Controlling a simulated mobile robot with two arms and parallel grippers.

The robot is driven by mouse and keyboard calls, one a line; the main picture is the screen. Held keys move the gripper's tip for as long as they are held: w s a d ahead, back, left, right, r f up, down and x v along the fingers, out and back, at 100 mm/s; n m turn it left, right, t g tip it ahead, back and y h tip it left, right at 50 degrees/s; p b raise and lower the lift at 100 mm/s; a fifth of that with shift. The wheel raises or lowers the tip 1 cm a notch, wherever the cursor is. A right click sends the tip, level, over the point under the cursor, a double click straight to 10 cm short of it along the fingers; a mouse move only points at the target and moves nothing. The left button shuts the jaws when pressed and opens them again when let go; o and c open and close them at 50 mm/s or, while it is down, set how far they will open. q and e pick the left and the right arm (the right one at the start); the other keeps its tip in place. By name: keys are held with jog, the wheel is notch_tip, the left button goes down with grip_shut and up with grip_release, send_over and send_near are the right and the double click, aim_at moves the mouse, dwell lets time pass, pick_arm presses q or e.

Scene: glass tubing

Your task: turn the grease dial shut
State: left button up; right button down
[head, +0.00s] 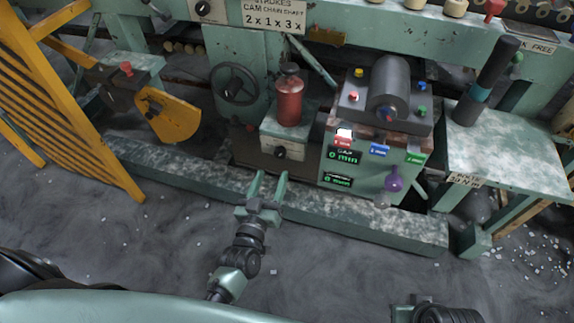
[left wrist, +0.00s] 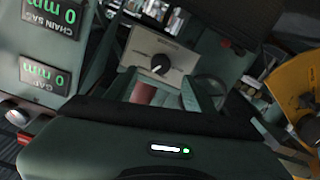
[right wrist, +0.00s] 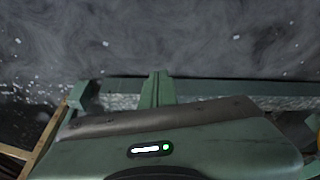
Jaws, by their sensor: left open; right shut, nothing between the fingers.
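The grease dial is a black knob (head: 280,153) on the front of a pale box (head: 295,143) below a red grease bottle (head: 289,100). In the left wrist view the knob (left wrist: 160,64) shows upside down on a light plate, with a pale pointer mark. My left gripper (head: 270,178) is open and empty, just in front of and below the knob. Its fingers (left wrist: 160,90) point toward the dial, apart from it. My right gripper (right wrist: 157,87) is shut and empty, over the grey floor, away from the dial.
A black handwheel (head: 236,84) is at the left. A low green beam (head: 190,179) crosses in front. A yellow guard (head: 70,110) stands far left.

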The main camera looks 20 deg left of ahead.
aim_at(279, 156)
pick_arm(q)
jog(key=w+b, duration=0.1)
jog(key=w, duration=0.5)
jog(key=shift+w, duration=0.1)
jog(key=shift+w+a, duration=0.1)
jog(key=shift+w, duration=0.6)
pick_arm(e)
jog(key=v, duration=0.3)
pick_arm(q)
grip_shut()
